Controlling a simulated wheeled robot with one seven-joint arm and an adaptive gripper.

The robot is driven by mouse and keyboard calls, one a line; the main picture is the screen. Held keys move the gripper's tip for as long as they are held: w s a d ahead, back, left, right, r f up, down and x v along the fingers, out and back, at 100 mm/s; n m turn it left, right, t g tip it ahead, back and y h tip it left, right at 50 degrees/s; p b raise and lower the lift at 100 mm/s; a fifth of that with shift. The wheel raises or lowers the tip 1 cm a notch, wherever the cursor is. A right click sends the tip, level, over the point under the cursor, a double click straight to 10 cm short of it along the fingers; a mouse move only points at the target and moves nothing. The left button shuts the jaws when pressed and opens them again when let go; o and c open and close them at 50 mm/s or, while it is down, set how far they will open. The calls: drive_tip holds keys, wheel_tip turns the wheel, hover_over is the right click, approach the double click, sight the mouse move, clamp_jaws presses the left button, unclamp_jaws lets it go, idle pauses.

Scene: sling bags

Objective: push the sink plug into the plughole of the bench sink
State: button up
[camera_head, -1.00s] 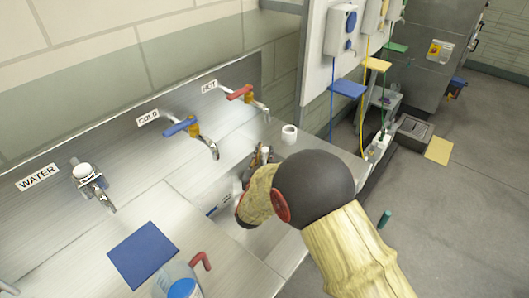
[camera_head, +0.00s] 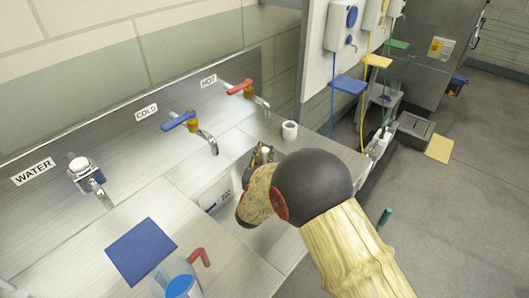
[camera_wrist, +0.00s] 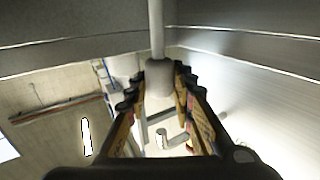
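In the wrist view a pale grey stem with a thicker end, seemingly the sink plug (camera_wrist: 158,78), lies between the two fingers of my gripper (camera_wrist: 155,85). The fingertips press close on both sides of the thick end, and the stem runs to the top edge of the picture. In the head view my gripper (camera_head: 259,157) is over the bench sink (camera_head: 221,190), at its far side, with a small pale top showing between the fingers. My wrist and arm hide much of the basin. The plughole is not visible.
The cold tap (camera_head: 188,122) and the hot tap (camera_head: 245,90) stand behind the sink. A white mug (camera_head: 290,131) is right of my gripper.

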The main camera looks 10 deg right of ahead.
drive_tip(key=o, duration=0.4)
drive_tip(key=shift+r, duration=0.1)
wheel_tip(320, 180, up, 10)
drive_tip(key=shift+f, duration=0.1)
idle(0.4)
idle(0.4)
drive_tip(key=s+a+r+n+g+y+p, duration=0.1)
drive_tip(key=s+a+r+n+g+y, duration=0.15)
drive_tip(key=s+r+y, duration=0.2)
drive_tip(key=s+a+r+n+g+y+p, duration=0.1)
drive_tip(key=s+a+r+y+p, duration=0.1)
drive_tip(key=s+a+r+y, duration=0.3)
drive_tip(key=s+d+g, duration=0.2)
drive_tip(key=s, duration=0.8)
drive_tip(key=s+d+n+g+h+p, duration=0.1)
drive_tip(key=s+d+g, duration=0.2)
drive_tip(key=s, duration=0.7)
drive_tip(key=s+d+f+g+h, duration=0.1)
drive_tip(key=s+d+g, duration=0.1)
drive_tip(key=s, duration=0.9)
drive_tip(key=shift+d+p, duration=0.3)
drive_tip(key=shift+p, duration=0.1)
